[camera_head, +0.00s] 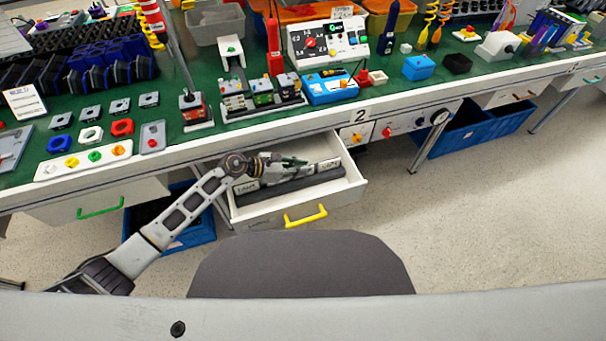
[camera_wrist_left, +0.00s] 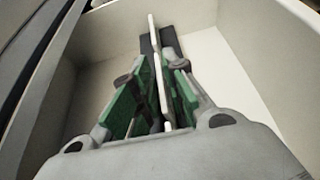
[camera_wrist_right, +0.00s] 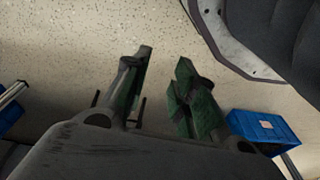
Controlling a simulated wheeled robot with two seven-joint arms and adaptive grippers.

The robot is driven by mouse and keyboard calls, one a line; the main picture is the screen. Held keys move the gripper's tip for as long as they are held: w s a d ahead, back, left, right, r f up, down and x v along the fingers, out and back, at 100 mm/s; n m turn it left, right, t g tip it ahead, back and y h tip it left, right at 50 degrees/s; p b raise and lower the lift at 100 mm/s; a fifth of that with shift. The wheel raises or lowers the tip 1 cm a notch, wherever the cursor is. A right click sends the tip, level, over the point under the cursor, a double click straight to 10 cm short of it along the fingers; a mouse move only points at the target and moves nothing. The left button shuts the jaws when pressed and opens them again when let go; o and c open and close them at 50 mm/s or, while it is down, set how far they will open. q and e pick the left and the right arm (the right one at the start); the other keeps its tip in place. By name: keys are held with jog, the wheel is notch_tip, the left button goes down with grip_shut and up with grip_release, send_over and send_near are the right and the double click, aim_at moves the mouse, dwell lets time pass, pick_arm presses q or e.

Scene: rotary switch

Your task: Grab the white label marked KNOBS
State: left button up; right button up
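An open white drawer (camera_head: 352,186) under the bench holds white labels standing in a dark holder (camera_head: 290,188). One label (camera_head: 246,187) shows at the left and another (camera_head: 328,165) at the right; I cannot read KNOBS on either. My left gripper (camera_head: 292,161) reaches into the drawer over the middle of the row, hiding part of it. In the left wrist view, a white label (camera_wrist_left: 158,70) stands edge-on between its green pads, which look apart with gaps beside the label. My right gripper (camera_wrist_right: 160,92) is open and empty above the floor.
The drawer has a yellow handle (camera_head: 306,216), and its walls rise close around my left gripper. The green bench top (camera_head: 190,150) above is crowded with switches and boxes. Blue bins (camera_head: 465,138) stand under the bench. The floor at the right is clear.

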pick_arm(q)
jog(key=shift+s+f, duration=0.15)
jog(key=shift+f, duration=0.2)
grip_shut()
pick_arm(e)
jog(key=shift+w, duration=0.1)
pick_arm(q)
jog(key=shift+a, duration=0.1)
pick_arm(e)
jog(key=shift+w+r, duration=0.1)
jog(key=shift+w, duration=0.05)
